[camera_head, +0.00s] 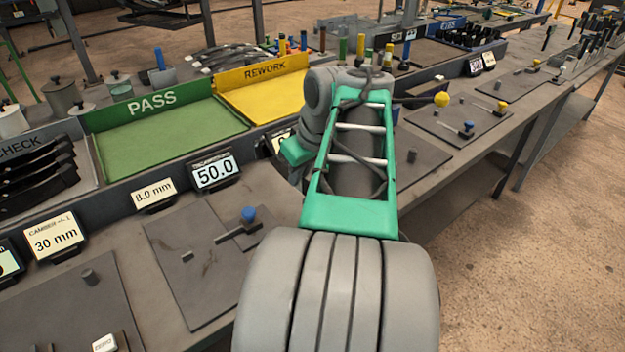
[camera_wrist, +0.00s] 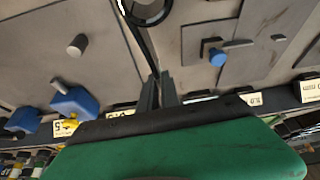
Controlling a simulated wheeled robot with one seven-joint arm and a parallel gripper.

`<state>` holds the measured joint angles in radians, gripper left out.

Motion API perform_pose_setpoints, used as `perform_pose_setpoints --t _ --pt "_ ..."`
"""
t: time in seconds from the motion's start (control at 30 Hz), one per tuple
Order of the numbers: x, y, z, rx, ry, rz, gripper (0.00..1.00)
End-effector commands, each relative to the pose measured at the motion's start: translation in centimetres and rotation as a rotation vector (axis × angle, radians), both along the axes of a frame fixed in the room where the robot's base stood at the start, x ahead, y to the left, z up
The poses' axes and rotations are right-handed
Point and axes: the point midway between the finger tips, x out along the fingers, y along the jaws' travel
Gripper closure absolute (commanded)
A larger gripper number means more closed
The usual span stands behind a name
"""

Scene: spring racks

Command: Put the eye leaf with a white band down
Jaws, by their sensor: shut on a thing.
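My gripper (camera_wrist: 158,88) is shut on a thin dark strip, the eye leaf (camera_wrist: 141,38), in the wrist view. The leaf runs up from the fingertips to a dark rounded eye at the top edge of the picture. A pale patch shows near that eye, but I cannot tell if it is the white band. The leaf is over the grey bench top; I cannot tell whether it touches it. In the head view my own arm hides the gripper and the leaf.
A green PASS tray (camera_head: 162,137) and a yellow REWORK tray (camera_head: 262,88) stand behind the bench; their visible floors are bare. Dark curved leaves (camera_head: 40,168) lie in the CHECK tray at left. A blue-knobbed fixture (camera_head: 248,214) and display reading 50.0 (camera_head: 214,171) are nearby.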

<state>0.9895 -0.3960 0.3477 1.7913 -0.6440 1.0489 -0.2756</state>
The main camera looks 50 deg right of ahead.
Motion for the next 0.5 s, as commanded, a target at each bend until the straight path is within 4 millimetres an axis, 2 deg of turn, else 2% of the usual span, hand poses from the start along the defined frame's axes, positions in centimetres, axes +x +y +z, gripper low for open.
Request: perform_pose_setpoints --t 0.03,0.1,0.37,0.5 --pt "0.7 -0.2 -1.3 0.001 0.002 0.003 1.00" --pt "1.7 -0.6 -2.4 0.002 0.002 0.001 1.00" --pt "3.3 -1.5 -4.4 -0.001 0.000 -0.001 1.00" --pt "3.7 -1.6 -6.6 0.001 0.001 -0.002 1.00"
